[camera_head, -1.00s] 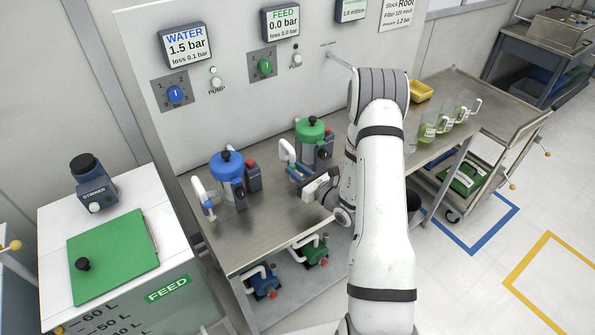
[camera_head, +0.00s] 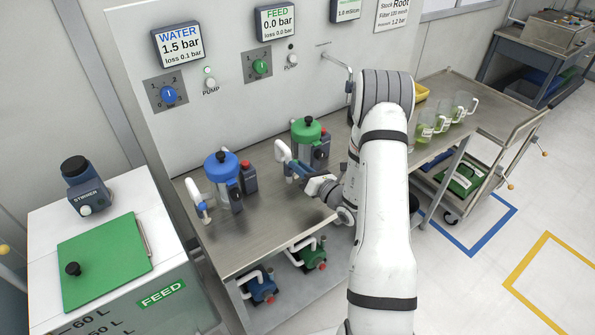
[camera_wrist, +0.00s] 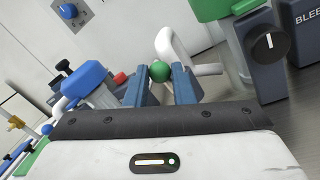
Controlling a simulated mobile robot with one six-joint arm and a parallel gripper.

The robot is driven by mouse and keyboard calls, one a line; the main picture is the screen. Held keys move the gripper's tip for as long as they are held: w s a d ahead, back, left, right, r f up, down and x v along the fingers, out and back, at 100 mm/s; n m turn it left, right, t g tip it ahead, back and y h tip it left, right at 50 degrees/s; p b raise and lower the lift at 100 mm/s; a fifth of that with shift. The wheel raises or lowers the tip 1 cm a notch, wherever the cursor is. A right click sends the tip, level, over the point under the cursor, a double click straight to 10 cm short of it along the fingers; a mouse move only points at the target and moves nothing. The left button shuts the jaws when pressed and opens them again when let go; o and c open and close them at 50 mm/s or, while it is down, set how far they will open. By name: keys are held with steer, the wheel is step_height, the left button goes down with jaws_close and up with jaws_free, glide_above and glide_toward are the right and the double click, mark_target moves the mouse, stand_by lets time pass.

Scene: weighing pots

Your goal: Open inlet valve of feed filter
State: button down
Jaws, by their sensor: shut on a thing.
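The feed filter (camera_head: 307,132) has a green lid and stands on the steel bench; its green lid (camera_wrist: 220,8) also shows in the wrist view. A white inlet pipe (camera_head: 282,151) bends down at its left side and shows as a white loop (camera_wrist: 173,38) in the wrist view. My gripper (camera_head: 293,167) is at the foot of this pipe. In the wrist view, my gripper (camera_wrist: 166,84) has its blue fingers shut on the inlet valve's handle, with a round green knob (camera_wrist: 160,71) showing between the tips. The rest of the handle and the valve body are hidden.
The water filter (camera_head: 222,170) with a blue lid stands to the left on the bench. A black bleed knob (camera_wrist: 270,45) is close to the right of my gripper. Feed display (camera_head: 276,22) reads 0.0 bar. Bench top (camera_head: 240,222) in front is clear.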

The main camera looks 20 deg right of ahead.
steer(key=shift+d+f+m, duration=0.15)
steer(key=shift+m, duration=0.45)
steer(key=c, duration=1.3)
jaws_free()
steer(key=shift+o, duration=0.2)
steer(key=shift+d, duration=0.1)
steer(key=b+v, duration=0.2)
steer(key=v, duration=0.5)
steer(key=shift+s, duration=0.3)
